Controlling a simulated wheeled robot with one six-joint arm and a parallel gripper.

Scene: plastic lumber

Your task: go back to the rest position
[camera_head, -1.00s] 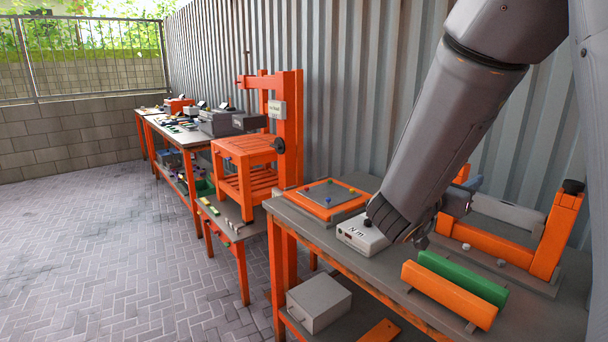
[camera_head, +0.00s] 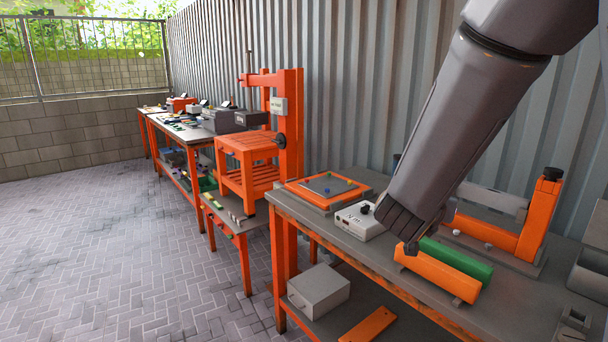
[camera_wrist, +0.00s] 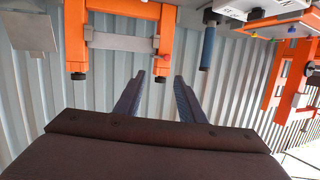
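My gripper shows in the wrist view (camera_wrist: 158,77). Its two dark fingers stand apart with nothing between them, so it is open and empty. In the head view, my arm reaches down from the top right and hides most of the gripper. Its end appears in front of the bench, by the left ends of a green bar (camera_head: 458,258) and an orange bar (camera_head: 437,272). I cannot tell its exact height above the bench.
The grey-topped bench (camera_head: 345,247) carries a white control box (camera_head: 358,221), an orange-rimmed board (camera_head: 322,190) and an orange upright frame (camera_head: 540,212). An orange press (camera_head: 290,125) stands beyond. A corrugated wall (camera_head: 350,90) runs behind. The paved floor (camera_head: 120,250) at left is clear.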

